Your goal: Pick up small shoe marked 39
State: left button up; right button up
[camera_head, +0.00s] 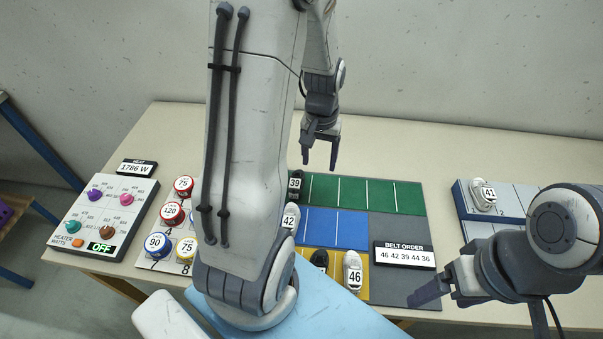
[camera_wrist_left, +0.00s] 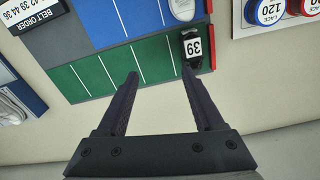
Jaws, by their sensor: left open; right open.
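The small shoe marked 39 (camera_head: 295,185) is dark with a white number label and stands at the left end of the green strip (camera_head: 352,194). In the left wrist view the shoe (camera_wrist_left: 191,46) lies just beyond the tip of one finger. My left gripper (camera_head: 320,160) is open and empty above the back edge of the green strip, a little right of the shoe. Its two fingers (camera_wrist_left: 160,78) point toward the strip in the left wrist view. My right gripper (camera_head: 432,286) is open and empty at the right front. My left arm hides part of the board left of the shoe.
White shoes marked 42 (camera_head: 290,218) and 46 (camera_head: 353,272) stand on the blue and yellow strips. A belt order sign (camera_head: 404,255) lies right of them. Shoe 41 (camera_head: 483,194) stands on a right-hand tray. Lace spools (camera_head: 172,213) and a heater panel (camera_head: 104,215) are at left.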

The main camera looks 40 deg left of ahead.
pick_arm(q)
jog(key=n, duration=0.2)
send_over(296, 178)
notch_tip(296, 178, down, 3)
jog(key=shift+d+r, duration=0.1)
jog(key=shift+r, duration=0.1)
notch_tip(296, 178, down, 4)
jog(key=shift+r+p, duration=0.1)
jog(key=shift+p, duration=0.2)
jog(key=shift+f+p, duration=0.65)
jog(key=shift+f, duration=2.45)
grip_shut()
